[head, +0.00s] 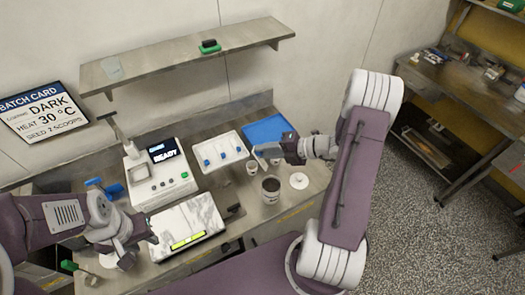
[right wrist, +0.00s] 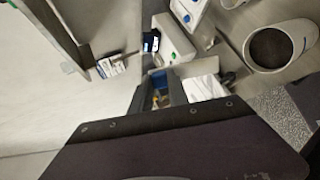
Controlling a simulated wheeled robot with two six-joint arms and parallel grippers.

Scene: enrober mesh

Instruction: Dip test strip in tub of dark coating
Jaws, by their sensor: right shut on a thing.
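The tub of dark coating (head: 270,188) stands upright on the bench near its front right edge. In the right wrist view the tub (right wrist: 272,48) shows at the upper right, its dark surface facing up. My right gripper (head: 277,152) is shut above the bench, behind and above the tub and apart from it. The thin pale thing at its tips seems to be the test strip, though it is small and hard to make out. My left gripper (head: 150,240) is by the left edge of the marble slab; its jaws are unclear.
A white machine reading READY (head: 160,180) stands left of a white tray with blue pieces (head: 237,158). A blue mat (head: 266,128) lies behind. A marble slab (head: 200,215) is in front, and a white round lid (head: 299,181) lies right of the tub. A shelf (head: 190,57) hangs above.

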